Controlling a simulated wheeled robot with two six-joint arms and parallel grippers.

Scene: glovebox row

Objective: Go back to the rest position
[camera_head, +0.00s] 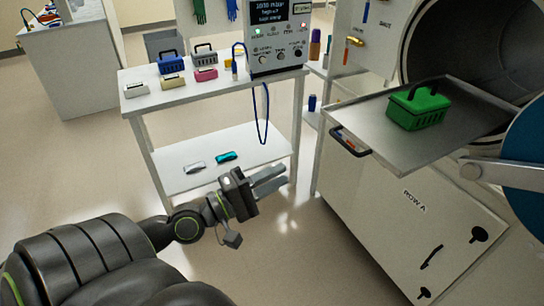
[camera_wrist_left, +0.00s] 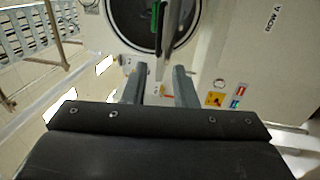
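My left gripper (camera_head: 272,180) is stretched out in front of the white cart, over the floor between the cart and the glovebox stand. Its two fingers are apart with nothing between them. The left wrist view also shows both fingertips (camera_wrist_left: 158,82) apart, with the glovebox's round port beyond them. My right gripper is in neither view. A green basket (camera_head: 418,108) with a dark handle stands on the metal tray (camera_head: 375,135) in front of the open port, well clear of my left gripper.
The white cart (camera_head: 195,97) carries small baskets, coloured blocks and a control box (camera_head: 277,35); a blue cable loop hangs from it. Its lower shelf (camera_head: 240,150) holds two small items. The tray juts out at right, above the white cabinet (camera_head: 410,225). Floor at left is clear.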

